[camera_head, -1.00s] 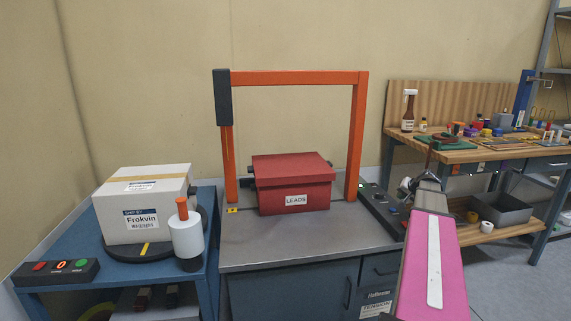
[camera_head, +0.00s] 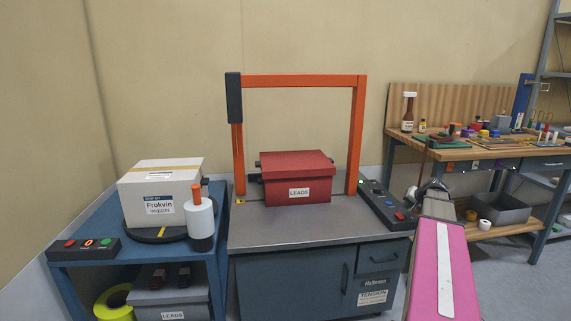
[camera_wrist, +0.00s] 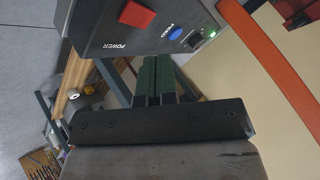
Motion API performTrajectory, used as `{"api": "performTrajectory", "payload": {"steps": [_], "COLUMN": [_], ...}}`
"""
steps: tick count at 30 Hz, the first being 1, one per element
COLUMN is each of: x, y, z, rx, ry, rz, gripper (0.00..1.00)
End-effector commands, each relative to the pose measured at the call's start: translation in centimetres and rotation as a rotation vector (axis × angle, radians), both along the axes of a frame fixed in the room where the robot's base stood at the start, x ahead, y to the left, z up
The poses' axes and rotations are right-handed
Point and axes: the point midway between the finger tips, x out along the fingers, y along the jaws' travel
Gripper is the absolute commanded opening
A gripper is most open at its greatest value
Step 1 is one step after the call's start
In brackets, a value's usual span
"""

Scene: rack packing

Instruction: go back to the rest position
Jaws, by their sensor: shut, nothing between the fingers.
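My gripper shows in the wrist view (camera_wrist: 158,82) as two dark green fingers pressed together, with nothing between them. In the head view my pink arm link (camera_head: 437,268) rises at the lower right, and the gripper end lies near the right side of the strapping machine's table, largely hidden behind the arm. The control panel (camera_head: 385,204) with red and blue buttons and a green light is close by; it also fills the top of the wrist view (camera_wrist: 140,28), apart from the fingers as far as I can tell.
A red LEADS box (camera_head: 296,178) sits under the orange arch (camera_head: 300,81). At left, a white Frokvin carton (camera_head: 160,190) and a white cylinder with an orange top (camera_head: 200,219) stand on a blue table (camera_head: 65,271). A cluttered wooden workbench (camera_head: 490,153) is at right.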

Motion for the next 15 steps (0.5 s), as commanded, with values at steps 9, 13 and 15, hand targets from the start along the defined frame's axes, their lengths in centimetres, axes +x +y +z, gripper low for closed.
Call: {"api": "performTrajectory", "payload": {"steps": [9,13,15], "x": [-1.9,-3.3,-4.3], "y": [6.1,9.7,12.0], "z": [-3.4,-5.4,-6.6], "rx": [-0.027,-0.046,-0.061], "ry": [0.093,0.151,0.189], "rz": [0.072,0.116,0.146], "gripper": [0.0,0.0,0.0]}}
